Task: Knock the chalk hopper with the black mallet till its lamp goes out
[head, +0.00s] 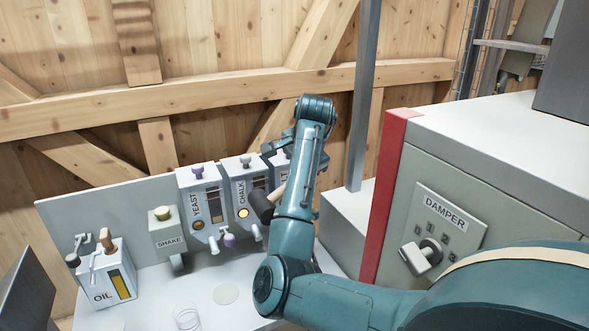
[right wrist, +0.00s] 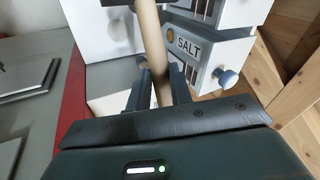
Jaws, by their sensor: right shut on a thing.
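The chalk hopper (head: 230,177) is a white box labelled CHALK on the back panel, between the yeast hopper and one partly hidden by my arm. Its round lamp (head: 243,213) looks lit pale yellow. The black mallet (head: 262,206) has its dark head in front of the chalk hopper's lower right; I cannot tell whether they touch. My right gripper (right wrist: 157,88) is shut on the mallet's wooden handle (right wrist: 153,45). In the head view my right arm hides most of that gripper. My left gripper is not in view.
The yeast hopper (head: 187,183) has an amber lamp. The shake box (head: 166,238) and oil box (head: 103,285) stand to the left. The salt hopper (right wrist: 213,55) shows in the right wrist view. A grey cabinet with a damper panel (head: 442,225) and red edge stands at right.

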